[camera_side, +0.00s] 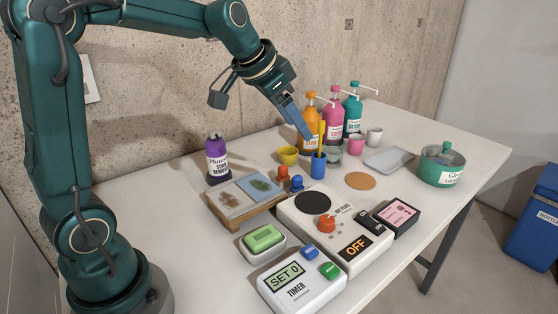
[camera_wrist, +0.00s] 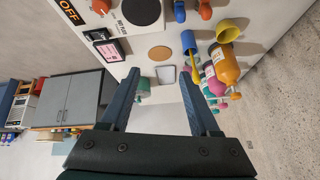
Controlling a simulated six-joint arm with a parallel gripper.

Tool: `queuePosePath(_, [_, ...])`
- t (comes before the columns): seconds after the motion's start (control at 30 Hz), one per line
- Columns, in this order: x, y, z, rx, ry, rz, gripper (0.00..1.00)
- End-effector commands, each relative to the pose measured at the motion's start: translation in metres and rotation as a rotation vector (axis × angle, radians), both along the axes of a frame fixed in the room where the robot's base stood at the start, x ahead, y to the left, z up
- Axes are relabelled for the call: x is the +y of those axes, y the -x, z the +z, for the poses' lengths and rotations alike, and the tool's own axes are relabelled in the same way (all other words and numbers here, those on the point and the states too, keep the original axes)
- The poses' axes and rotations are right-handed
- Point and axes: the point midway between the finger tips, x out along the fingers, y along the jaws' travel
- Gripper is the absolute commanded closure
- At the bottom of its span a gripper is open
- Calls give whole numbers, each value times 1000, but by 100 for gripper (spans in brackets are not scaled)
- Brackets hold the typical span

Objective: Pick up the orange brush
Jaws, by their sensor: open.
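The brush (camera_side: 321,135) is a thin yellow-orange stick that stands upright in a blue cup (camera_side: 318,167) near the middle of the table. In the wrist view the blue cup (camera_wrist: 188,40) and the brush (camera_wrist: 196,66) lie just beyond the right finger's tip, outside the gap between the fingers. My gripper (camera_side: 306,135) points down and to the right, beside the upper part of the brush in the side view. In the wrist view my gripper (camera_wrist: 159,74) is open and empty. I cannot tell whether a finger touches the brush.
Orange (camera_side: 310,115), pink (camera_side: 334,116) and teal (camera_side: 353,115) pump bottles stand close behind the cup. A yellow cup (camera_side: 288,155) is to its left. A white hotplate device (camera_side: 299,222) lies in front. A cork disc (camera_side: 360,181) and a green pot (camera_side: 442,164) are to the right.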

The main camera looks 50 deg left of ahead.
Motion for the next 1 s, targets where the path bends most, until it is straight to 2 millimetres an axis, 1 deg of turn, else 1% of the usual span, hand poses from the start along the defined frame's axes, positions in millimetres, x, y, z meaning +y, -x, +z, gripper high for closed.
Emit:
queuePosePath(0.03, [14, -13, -12, 20, 4, 16, 38])
queuePosePath(0.1, [32, -28, -28, 39, 11, 36, 38])
queuePosePath(0.17, [48, -39, -44, 58, 18, 56, 38])
queuePosePath(0.2, [58, -44, -55, 73, 26, 72, 38])
queuePosePath(0.3, [80, -51, -83, 111, 51, 114, 38])
queuePosePath(0.4, [96, -50, -108, 153, 76, 153, 38])
queuePosePath(0.5, [104, -45, -126, 190, 94, 175, 38])
queuePosePath(0.63, [108, -43, -138, 208, 103, 191, 38])
queuePosePath(0.9, [108, -55, -167, 208, 104, 190, 38])
queuePosePath(1.0, [108, -58, -174, 206, 104, 191, 38])
